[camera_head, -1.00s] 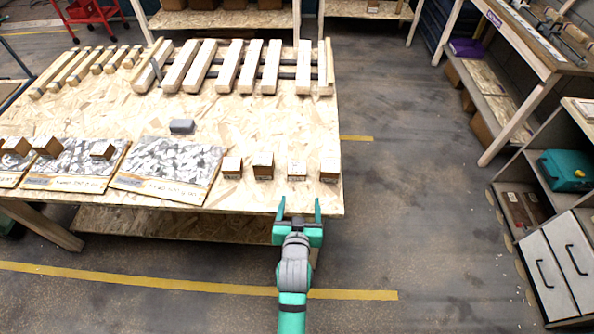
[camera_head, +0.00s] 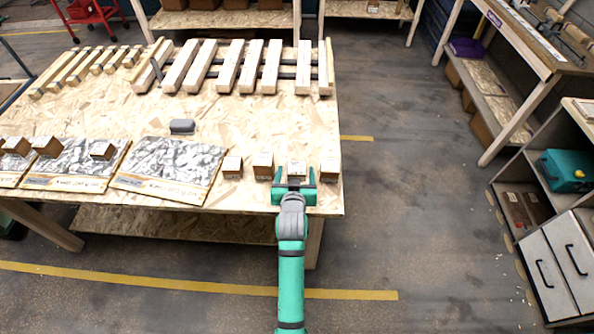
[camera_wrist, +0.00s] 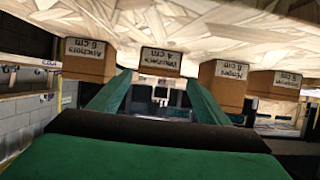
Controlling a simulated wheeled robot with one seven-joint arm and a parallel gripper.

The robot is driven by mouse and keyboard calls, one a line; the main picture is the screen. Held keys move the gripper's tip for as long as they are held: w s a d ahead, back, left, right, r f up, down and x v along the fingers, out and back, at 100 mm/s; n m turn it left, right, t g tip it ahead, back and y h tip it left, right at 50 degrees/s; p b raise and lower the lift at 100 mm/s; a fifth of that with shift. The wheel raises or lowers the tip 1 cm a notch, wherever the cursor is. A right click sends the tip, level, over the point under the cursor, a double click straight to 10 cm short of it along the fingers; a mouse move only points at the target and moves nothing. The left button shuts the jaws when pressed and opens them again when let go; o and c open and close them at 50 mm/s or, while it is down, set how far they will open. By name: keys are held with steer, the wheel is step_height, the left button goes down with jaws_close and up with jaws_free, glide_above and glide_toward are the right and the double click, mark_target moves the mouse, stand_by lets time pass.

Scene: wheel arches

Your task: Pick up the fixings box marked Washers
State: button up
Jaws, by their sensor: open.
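Small brown cardboard boxes stand in a row near the table's front edge. The box whose label seems to read Washers (camera_head: 297,164) is third from the left in the head view; it also shows in the wrist view (camera_wrist: 160,68), upside down, its label small and hard to read. My gripper (camera_head: 295,174) is open at the table's front edge, in line with this box. In the wrist view its green fingers (camera_wrist: 157,84) point at the box, one toward each side. I cannot tell whether the tips reach past its front face. Nothing is held.
Neighbouring boxes stand close on both sides: one marked Anchors (camera_wrist: 88,60) and one apparently marked Hinges (camera_wrist: 228,82). A printed bag (camera_head: 170,168) lies left of the row.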

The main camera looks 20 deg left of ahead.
mark_target(297, 166)
steer(key=shift+d+x, duration=0.1)
steer(key=shift+x, duration=0.9)
steer(key=shift+d+x, duration=0.15)
steer(key=shift+x, duration=0.8)
steer(key=c, duration=1.2)
steer(key=shift+c, duration=1.1)
steer(key=shift+r, duration=0.15)
